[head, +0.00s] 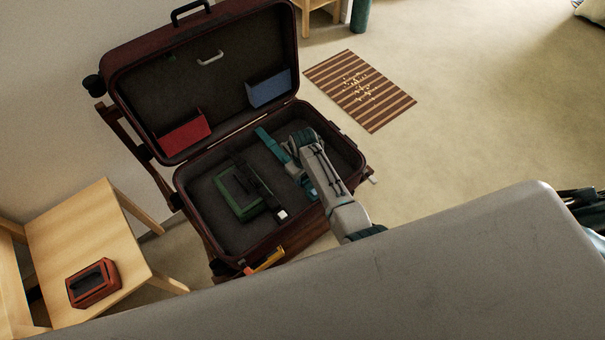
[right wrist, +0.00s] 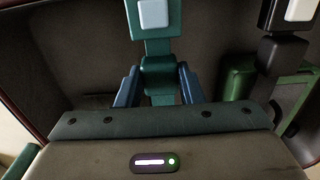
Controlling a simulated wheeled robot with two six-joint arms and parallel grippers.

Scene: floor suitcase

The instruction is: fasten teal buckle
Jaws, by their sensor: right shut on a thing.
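The teal strap (head: 263,136) lies in the right part of the open suitcase's base (head: 232,248), with more teal showing beyond my gripper. In the right wrist view a teal buckle piece (right wrist: 158,72) sits between the blue fingers of my right gripper (right wrist: 158,88), which is shut on it. A teal block with a pale square (right wrist: 153,14) lies straight beyond it, touching or nearly touching; I cannot tell whether they are latched. My right gripper (head: 293,146) is low inside the base in the head view, and its arm hides part of the strap. My left gripper is not in view.
A black strap (head: 258,182) with a white-ended buckle (head: 281,214) crosses a green case (head: 240,195) beside it. The raised lid (head: 125,62) holds a red pocket (head: 184,134) and a blue pocket (head: 268,88). A wooden table (head: 80,232) with a red box (head: 93,283) stands left.

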